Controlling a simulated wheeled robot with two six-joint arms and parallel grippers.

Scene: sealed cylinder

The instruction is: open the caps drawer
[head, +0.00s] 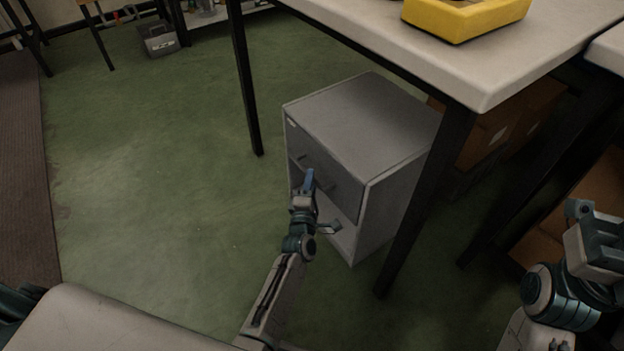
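A grey cabinet (372,118) stands on the floor under the table. Its upper drawer front (338,182) is dark grey, carries a small pale label (291,122) and looks flush with the cabinet. I cannot read the label. A bar handle (300,158) runs across the drawer front, partly hidden by my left gripper. My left gripper (309,180) is in front of the handle, its blue fingertips overlapping it in the picture. I cannot tell whether they touch it or how far they are apart. My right gripper (592,228) is at the right edge, away from the cabinet.
A pale table (455,82) with black legs (425,205) stands over the cabinet, one leg close to its right side. A yellow tray (455,27) is on the table. Cardboard boxes (490,135) sit behind. Green floor (170,190) is clear to the left.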

